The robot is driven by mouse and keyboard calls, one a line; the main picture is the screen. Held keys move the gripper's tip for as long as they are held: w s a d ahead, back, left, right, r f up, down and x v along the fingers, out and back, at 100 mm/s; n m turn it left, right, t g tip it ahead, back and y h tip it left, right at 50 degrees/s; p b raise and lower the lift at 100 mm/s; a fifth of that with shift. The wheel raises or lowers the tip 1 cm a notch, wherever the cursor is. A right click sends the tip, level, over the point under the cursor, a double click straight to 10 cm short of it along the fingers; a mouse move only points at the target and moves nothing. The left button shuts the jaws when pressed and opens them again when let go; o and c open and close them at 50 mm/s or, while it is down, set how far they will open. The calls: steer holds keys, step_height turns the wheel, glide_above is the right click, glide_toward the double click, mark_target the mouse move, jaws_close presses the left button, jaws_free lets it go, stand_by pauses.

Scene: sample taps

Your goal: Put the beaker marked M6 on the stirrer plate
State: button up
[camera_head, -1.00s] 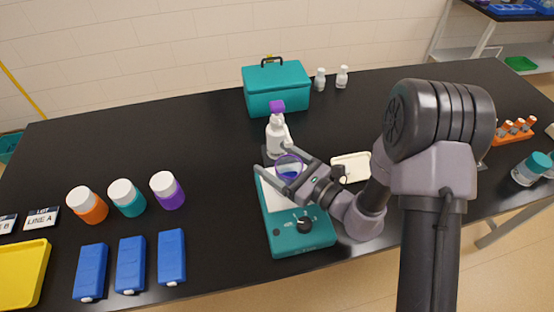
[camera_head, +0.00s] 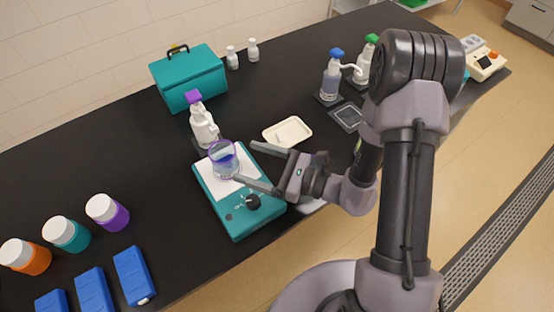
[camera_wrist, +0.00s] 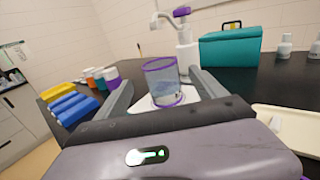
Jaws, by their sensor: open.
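A clear beaker (camera_head: 224,160) with a purple rim and some bluish liquid stands upright on the white top (camera_head: 212,184) of the teal stirrer plate (camera_head: 238,222). No M6 marking can be read on it. The beaker also shows in the wrist view (camera_wrist: 161,82), ahead of and between my fingers. My gripper (camera_head: 262,167) is open and empty, to the right of the beaker in the head view, with its fingers pointing toward it. The fingers appear clear of the beaker.
A white spray bottle with a purple top (camera_head: 202,122) stands just behind the stirrer. A cream tray (camera_head: 288,133) lies to the right. A teal box (camera_head: 188,80) is at the back. Capped jars (camera_head: 107,212) and blue cases (camera_head: 134,276) are at the left.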

steer(key=s+d+r+n+g+h, duration=0.1)
steer(key=s+r+n+g+h, duration=0.2)
steer(key=s+r+n+g, duration=0.3)
steer(key=s+r+n+g+h, duration=0.3)
steer(key=s+r+n, duration=0.1)
steer(key=s+n, duration=0.45)
steer(key=d+r+n+t+h, duration=0.1)
steer(key=d+r+t+h, duration=0.2)
steer(key=d, duration=0.3)
steer(key=w+d+r+n+t+h, duration=0.1)
steer(key=d+r+n+t+h, duration=0.1)
steer(key=d+t+h, duration=0.3)
steer(key=shift+d+r+h, duration=0.3)
steer(key=shift+d+r, duration=0.5)
steer(key=shift+d, duration=0.25)
steer(key=shift+f+n+b, duration=0.25)
steer(key=shift+f+b, duration=0.05)
